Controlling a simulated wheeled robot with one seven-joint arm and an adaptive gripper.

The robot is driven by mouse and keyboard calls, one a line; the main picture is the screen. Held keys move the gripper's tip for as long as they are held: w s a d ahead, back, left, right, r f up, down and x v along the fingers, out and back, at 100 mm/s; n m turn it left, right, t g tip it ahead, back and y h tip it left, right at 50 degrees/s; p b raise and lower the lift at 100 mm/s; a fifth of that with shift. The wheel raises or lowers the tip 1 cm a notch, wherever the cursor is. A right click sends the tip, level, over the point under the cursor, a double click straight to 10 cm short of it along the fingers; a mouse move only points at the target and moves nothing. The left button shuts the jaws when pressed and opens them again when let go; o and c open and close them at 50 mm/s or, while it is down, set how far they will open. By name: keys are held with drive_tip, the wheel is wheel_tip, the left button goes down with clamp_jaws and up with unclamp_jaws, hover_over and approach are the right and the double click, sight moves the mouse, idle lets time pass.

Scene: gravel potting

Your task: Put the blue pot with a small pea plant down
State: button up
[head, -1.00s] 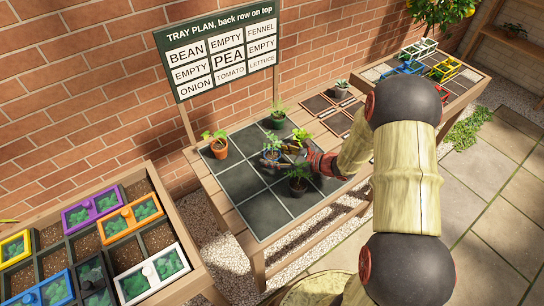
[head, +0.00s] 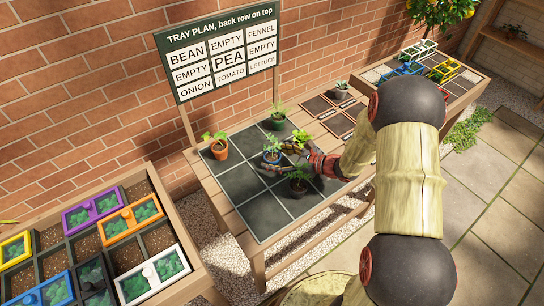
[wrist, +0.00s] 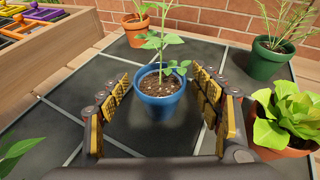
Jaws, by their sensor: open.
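The blue pot (head: 271,157) with a small pea plant stands upright on the dark gridded tray (head: 240,184), in what looks like its middle square. In the wrist view the blue pot (wrist: 159,106) shows whole, with soil and a thin green stem. My gripper (head: 291,154) is open at the right of the pot. In the wrist view its yellow-padded fingers stand to either side of the view of the pot, with gaps showing between pads and pot. The sign (head: 226,55) shows PEA in its middle cell.
A terracotta pot (head: 219,149) and a green pot (head: 277,123) stand at the tray's back. A leafy plant in a terracotta pot (wrist: 281,147) is close to my right finger. A dark pot (head: 298,187) stands in front of my gripper. The tray's front left is clear.

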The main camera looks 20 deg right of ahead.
drive_tip(key=p+v, duration=0.2)
drive_tip(key=v, duration=0.7)
drive_tip(key=shift+s+d+r+p, duration=0.15)
drive_tip(key=shift+d+r+p, duration=0.05)
drive_tip(key=shift+d+p, duration=0.15)
drive_tip(key=shift+s+d+r, duration=0.15)
drive_tip(key=shift+s+d, duration=0.25)
drive_tip(key=shift+s, duration=0.15)
